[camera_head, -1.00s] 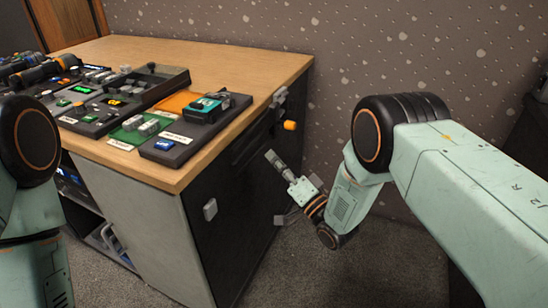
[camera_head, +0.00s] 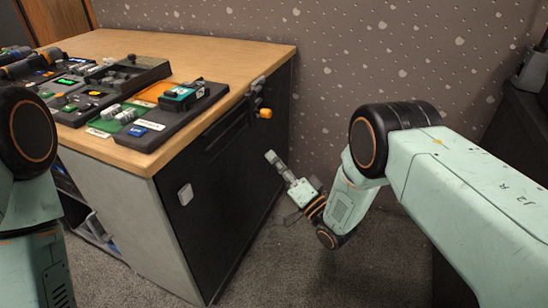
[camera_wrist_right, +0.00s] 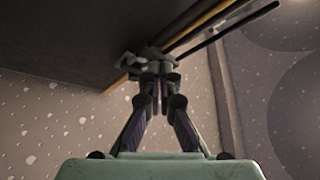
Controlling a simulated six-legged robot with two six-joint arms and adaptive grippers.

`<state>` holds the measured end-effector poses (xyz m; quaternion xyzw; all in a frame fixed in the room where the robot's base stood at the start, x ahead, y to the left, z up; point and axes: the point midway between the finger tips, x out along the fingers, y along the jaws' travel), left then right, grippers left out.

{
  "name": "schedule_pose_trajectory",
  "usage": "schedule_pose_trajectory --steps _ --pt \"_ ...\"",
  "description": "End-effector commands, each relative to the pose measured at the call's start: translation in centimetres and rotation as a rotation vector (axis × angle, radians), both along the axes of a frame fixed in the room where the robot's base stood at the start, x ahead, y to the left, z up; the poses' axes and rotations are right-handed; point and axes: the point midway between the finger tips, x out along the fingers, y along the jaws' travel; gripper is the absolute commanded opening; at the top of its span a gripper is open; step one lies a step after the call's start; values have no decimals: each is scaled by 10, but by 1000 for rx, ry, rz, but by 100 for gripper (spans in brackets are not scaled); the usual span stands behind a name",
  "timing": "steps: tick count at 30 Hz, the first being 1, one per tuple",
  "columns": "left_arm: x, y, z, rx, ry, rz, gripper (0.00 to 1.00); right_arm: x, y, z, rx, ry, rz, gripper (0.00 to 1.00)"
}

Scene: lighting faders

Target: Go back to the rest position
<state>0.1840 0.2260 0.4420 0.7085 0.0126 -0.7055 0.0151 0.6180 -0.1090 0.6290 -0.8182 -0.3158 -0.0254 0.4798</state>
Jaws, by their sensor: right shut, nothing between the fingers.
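My right gripper (camera_head: 272,158) is shut and empty. It hangs low in front of the dark side panel of the desk (camera_head: 237,165), below the tabletop height.
The wooden tabletop (camera_head: 225,58) carries control panels with faders and lit buttons, including a dark board (camera_head: 185,118) near the front corner. An orange knob (camera_head: 265,113) sticks out from the desk's side. Carpet is free right of the desk, before the speckled wall (camera_head: 400,45).

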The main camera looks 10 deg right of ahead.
Motion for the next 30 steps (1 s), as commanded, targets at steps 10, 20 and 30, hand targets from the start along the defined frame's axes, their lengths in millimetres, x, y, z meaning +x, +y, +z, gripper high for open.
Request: schedule_pose_trajectory --steps 10,20,30 --pt "0 0 0 0 0 0 0 0 3 -3 0 -1 1 0" --pt "0 0 0 0 0 0 0 2 5 -6 -47 -11 -17 0" --pt "0 0 0 0 0 0 0 -54 -32 -146 -634 386 -181 0"
